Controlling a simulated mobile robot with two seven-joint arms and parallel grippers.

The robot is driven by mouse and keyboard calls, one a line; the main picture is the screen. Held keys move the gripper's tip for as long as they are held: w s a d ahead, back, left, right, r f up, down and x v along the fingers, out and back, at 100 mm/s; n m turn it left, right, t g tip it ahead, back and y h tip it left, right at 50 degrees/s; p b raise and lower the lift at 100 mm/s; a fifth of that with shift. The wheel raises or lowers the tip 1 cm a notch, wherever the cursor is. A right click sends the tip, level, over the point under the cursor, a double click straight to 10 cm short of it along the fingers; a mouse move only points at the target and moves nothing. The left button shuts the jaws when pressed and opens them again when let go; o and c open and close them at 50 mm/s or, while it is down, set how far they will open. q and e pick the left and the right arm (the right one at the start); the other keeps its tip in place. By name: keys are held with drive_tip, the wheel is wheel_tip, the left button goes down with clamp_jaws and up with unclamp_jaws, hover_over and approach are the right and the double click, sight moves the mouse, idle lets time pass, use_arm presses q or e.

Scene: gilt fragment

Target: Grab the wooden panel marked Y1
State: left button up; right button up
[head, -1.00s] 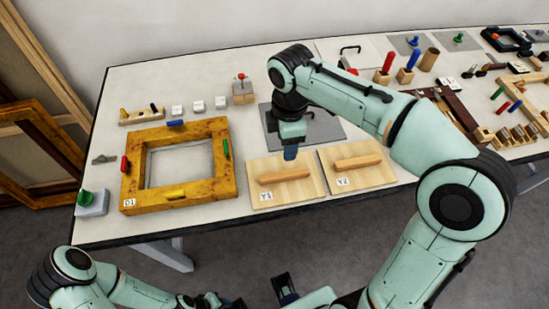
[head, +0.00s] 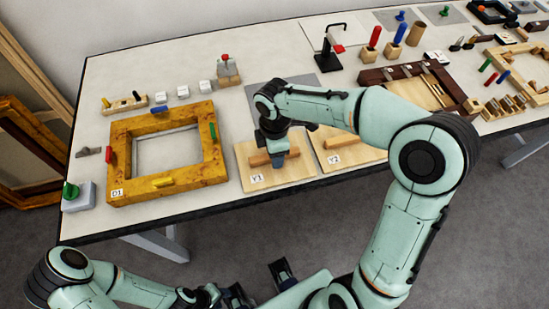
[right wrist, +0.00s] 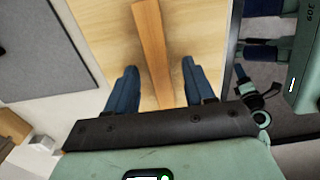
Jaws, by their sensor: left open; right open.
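The wooden panel marked Y1 (head: 283,178) lies flat near the table's front edge, a pale board with an orange-brown bar handle (head: 259,160) on top. My right gripper (head: 277,158) is over this handle, fingers pointing down, hiding part of the handle. In the right wrist view the open blue fingers (right wrist: 159,68) stand on either side of the handle (right wrist: 151,45), with gaps beside it; they are not closed on it. The panel surface (right wrist: 100,30) fills the upper part there. My left gripper (head: 262,284) is open and empty, low in front of the table.
A similar panel marked Y2 (head: 362,156) lies just right of Y1, partly behind my right arm. A yellow-brown frame marked D1 (head: 130,187) lies to the left. A grey mat (head: 262,88) is behind Y1. Dark trays, blocks and pegs crowd the right side.

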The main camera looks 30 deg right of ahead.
drive_tip(key=shift+f, duration=0.1)
drive_tip(key=shift+c, duration=0.3)
clamp_jaws()
